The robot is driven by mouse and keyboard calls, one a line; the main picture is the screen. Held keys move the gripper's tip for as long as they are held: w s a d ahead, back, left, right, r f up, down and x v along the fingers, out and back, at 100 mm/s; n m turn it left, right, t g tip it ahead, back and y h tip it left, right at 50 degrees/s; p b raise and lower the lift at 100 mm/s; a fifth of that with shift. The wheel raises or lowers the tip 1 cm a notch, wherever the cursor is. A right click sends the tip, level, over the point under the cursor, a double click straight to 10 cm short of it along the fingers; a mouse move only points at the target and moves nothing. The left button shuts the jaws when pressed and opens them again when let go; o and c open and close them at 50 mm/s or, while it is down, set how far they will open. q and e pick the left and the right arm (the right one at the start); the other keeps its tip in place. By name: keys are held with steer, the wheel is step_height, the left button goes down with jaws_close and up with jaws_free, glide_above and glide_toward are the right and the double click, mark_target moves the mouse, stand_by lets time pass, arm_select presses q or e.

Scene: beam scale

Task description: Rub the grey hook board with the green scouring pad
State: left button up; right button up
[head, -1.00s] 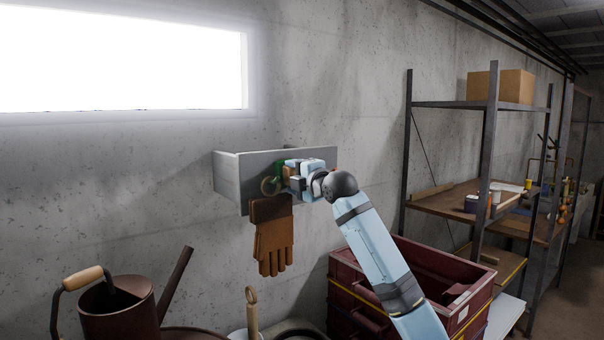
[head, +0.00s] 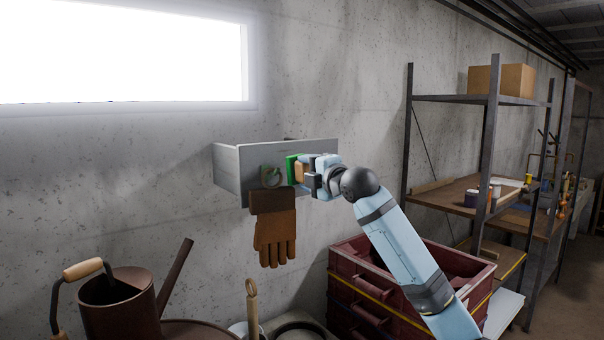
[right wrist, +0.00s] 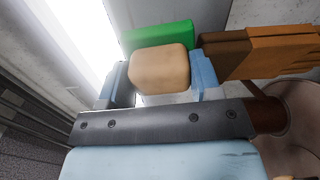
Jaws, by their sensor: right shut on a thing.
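The grey hook board (head: 230,170) is fixed to the concrete wall, with a brown glove (head: 274,232) hanging at its lower edge. The green scouring pad (head: 292,168) has a tan block-shaped back (right wrist: 160,68), and its green layer (right wrist: 157,35) faces the board. My right gripper (head: 306,177) is shut on the tan back, one finger on each side. The pad is at the board's front face; I cannot tell if it touches. My left gripper is not in view.
A red tool box (head: 350,280) stands below right. A brown watering can (head: 118,305) stands at lower left. A metal shelf rack (head: 490,150) with a cardboard box (head: 503,82) is on the right. The wall between window and board is bare.

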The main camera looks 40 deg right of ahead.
steer(key=shift+s, duration=0.2)
steer(key=shift+s+a+b, duration=0.2)
steer(key=shift+s+b, duration=0.25)
steer(key=shift+s, duration=1)
